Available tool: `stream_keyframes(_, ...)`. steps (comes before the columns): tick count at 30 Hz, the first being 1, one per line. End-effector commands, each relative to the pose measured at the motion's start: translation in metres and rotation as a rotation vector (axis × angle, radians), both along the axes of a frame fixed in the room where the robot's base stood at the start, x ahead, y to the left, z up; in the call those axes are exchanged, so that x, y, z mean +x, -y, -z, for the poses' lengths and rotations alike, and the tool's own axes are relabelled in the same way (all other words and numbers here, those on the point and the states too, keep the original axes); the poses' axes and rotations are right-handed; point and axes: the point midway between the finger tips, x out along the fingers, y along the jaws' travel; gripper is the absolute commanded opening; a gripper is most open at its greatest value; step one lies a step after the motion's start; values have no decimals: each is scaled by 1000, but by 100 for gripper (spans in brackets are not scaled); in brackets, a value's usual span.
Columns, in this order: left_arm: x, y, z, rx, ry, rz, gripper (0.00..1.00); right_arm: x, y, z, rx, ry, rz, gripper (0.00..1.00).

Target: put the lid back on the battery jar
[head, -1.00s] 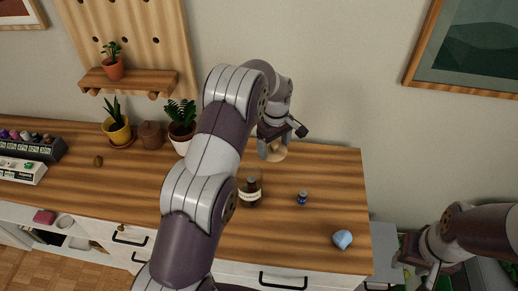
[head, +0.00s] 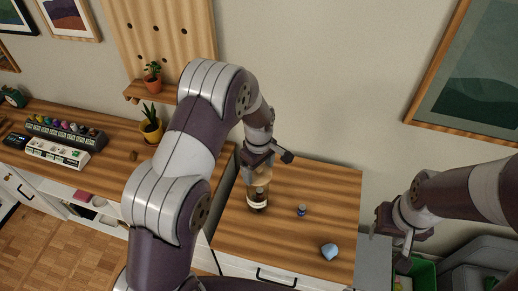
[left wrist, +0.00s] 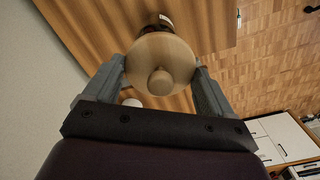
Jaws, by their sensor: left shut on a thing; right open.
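My left gripper (head: 259,172) is shut on the lid, a pale round wooden disc with a knob (left wrist: 160,75), held across its rim between both fingers in the left wrist view. The battery jar (head: 257,201), dark inside with a pale label, stands on the desk just below the gripper in the head view. Part of the jar (left wrist: 158,22) shows past the lid's far edge in the left wrist view. The gap between lid and jar is hard to judge. My right gripper (head: 402,258) is open and empty, off the desk's right side.
A small blue battery-like item (head: 301,210) and a light blue faceted object (head: 329,251) lie right of the jar on the wooden desk top (head: 320,185). A yellow-potted plant (head: 152,129) and a rack of small coloured items (head: 65,132) are left. A green bin (head: 424,273) stands lower right.

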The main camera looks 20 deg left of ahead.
Motion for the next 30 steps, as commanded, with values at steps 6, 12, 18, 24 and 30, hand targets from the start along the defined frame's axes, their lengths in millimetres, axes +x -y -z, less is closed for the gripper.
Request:
stream_keyframes(6,7,1,14,1,-1,-20,55,-1,0,10,0,-2,0,43)
stream_keyframes(12,7,0,34,1,-2,-20,55,0,0,26,0,-2,0,43)
stream_keyframes(18,7,0,59,1,-1,-20,55,0,0,44,0,-2,0,43)
stream_keyframes(24,7,0,71,1,1,-20,55,0,0,52,0,-1,0,43)
stream_keyframes(30,7,0,71,0,0,-20,55,0,0,51,0,-1,0,43)
